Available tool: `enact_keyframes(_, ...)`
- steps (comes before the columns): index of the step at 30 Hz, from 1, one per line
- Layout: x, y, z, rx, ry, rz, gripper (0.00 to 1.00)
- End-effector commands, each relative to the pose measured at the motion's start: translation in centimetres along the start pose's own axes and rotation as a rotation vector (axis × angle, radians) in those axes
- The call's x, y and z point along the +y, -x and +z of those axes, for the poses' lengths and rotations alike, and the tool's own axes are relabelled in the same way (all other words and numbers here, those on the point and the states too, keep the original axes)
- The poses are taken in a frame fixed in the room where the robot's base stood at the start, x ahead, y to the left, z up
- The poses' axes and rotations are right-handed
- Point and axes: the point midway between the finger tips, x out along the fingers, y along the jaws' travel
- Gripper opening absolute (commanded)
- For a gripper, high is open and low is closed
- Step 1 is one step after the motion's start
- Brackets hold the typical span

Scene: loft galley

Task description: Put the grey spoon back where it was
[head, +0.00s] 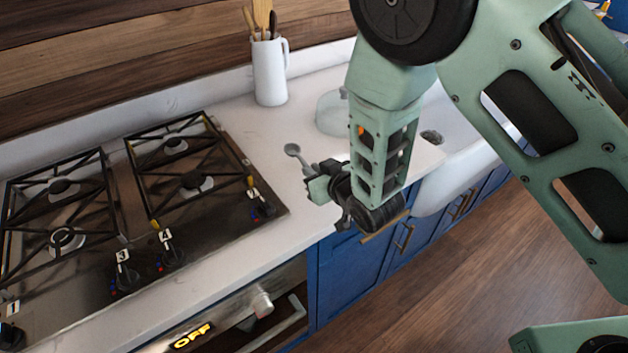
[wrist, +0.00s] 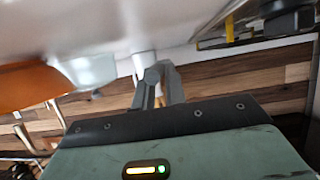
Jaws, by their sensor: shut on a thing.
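The grey spoon (head: 293,150) shows in the head view above or at the white counter, between the stove and the sink; I cannot tell whether it touches the counter. Its round bowl points toward the back, and its handle runs to my gripper (head: 313,182). My gripper is shut on the handle near the counter's front edge. In the wrist view my gripper (wrist: 158,85) shows its two grey fingers close together, and the spoon is hard to make out there.
A white jug (head: 269,72) with wooden utensils stands at the back of the counter. The gas stove (head: 150,205) is at left, the sink (head: 450,185) at right. Bare counter (head: 262,140) lies between stove and bowl.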

Motion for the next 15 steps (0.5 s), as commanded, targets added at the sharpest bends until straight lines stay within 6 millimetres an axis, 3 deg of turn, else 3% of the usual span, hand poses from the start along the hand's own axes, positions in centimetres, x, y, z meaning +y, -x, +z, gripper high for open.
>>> enact_keyframes(9,0.0,-1.2,3.0,-0.002,0.001,0.001,0.0)
enact_keyframes(15,0.0,-1.5,3.6,0.002,0.001,0.001,0.0)
